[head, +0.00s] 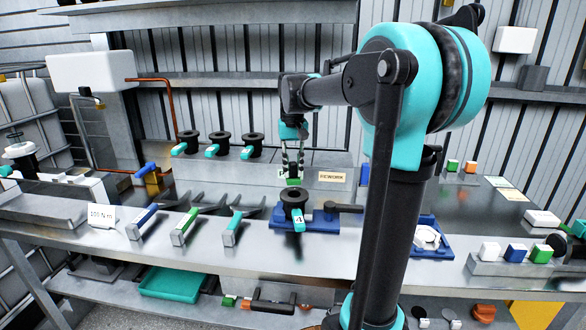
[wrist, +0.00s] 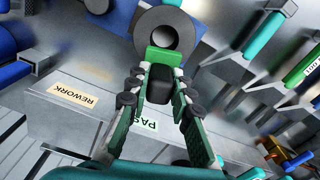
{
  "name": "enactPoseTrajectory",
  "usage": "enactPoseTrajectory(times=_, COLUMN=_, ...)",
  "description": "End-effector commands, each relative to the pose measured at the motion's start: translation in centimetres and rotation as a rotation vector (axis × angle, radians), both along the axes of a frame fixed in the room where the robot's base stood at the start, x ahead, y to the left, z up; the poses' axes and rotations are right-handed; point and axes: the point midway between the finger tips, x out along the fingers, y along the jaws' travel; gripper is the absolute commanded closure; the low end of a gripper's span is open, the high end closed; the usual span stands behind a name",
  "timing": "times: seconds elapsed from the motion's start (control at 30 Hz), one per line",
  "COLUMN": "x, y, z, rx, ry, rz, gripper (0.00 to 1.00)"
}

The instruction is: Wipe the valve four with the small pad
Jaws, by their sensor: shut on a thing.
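Valve four (head: 293,197), a dark flanged valve with a teal tag marked 4, stands upright in a blue fixture (head: 270,217) on the bench. In the wrist view its round grey flange (wrist: 147,22) with a central hole shows at the top. My gripper (head: 292,170) points down just above and behind the valve. It is shut on the small pad (wrist: 164,58), a green block with a black part between the fingers. The pad also shows as a green patch in the head view (head: 293,182). I cannot tell whether it touches the valve.
Three similar valves (head: 220,141) stand on the raised ledge behind. A REWORK sign (head: 332,177) stands to the right of my gripper. Torque wrenches (head: 186,226) lie left of the fixture. Small coloured blocks (head: 515,253) sit at the right. A black handle (head: 343,208) lies beside the valve.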

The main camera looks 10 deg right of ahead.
Motion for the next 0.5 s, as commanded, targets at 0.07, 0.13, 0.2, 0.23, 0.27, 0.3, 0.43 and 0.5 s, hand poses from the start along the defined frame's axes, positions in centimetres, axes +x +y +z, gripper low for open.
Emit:
enactPoseTrajectory(times=0.07, x=0.0, y=0.0, z=-0.2, rx=0.000, ry=0.000, rz=0.000, gripper=1.00)
enactPoseTrajectory(times=0.13, x=0.0, y=0.0, z=-0.4, rx=0.000, ry=0.000, rz=0.000, gripper=1.00)
enactPoseTrajectory(times=0.2, x=0.0, y=0.0, z=-0.6, rx=0.000, ry=0.000, rz=0.000, gripper=1.00)
enactPoseTrajectory(times=0.23, x=0.0, y=0.0, z=-0.7, rx=0.000, ry=0.000, rz=0.000, gripper=1.00)
enactPoseTrajectory(times=0.27, x=0.0, y=0.0, z=-0.7, rx=0.000, ry=0.000, rz=0.000, gripper=1.00)
enactPoseTrajectory(times=0.3, x=0.0, y=0.0, z=-0.9, rx=0.000, ry=0.000, rz=0.000, gripper=1.00)
enactPoseTrajectory(times=0.43, x=0.0, y=0.0, z=-1.2, rx=0.000, ry=0.000, rz=0.000, gripper=1.00)
enactPoseTrajectory(times=0.5, x=0.0, y=0.0, z=-1.4, rx=0.000, ry=0.000, rz=0.000, gripper=1.00)
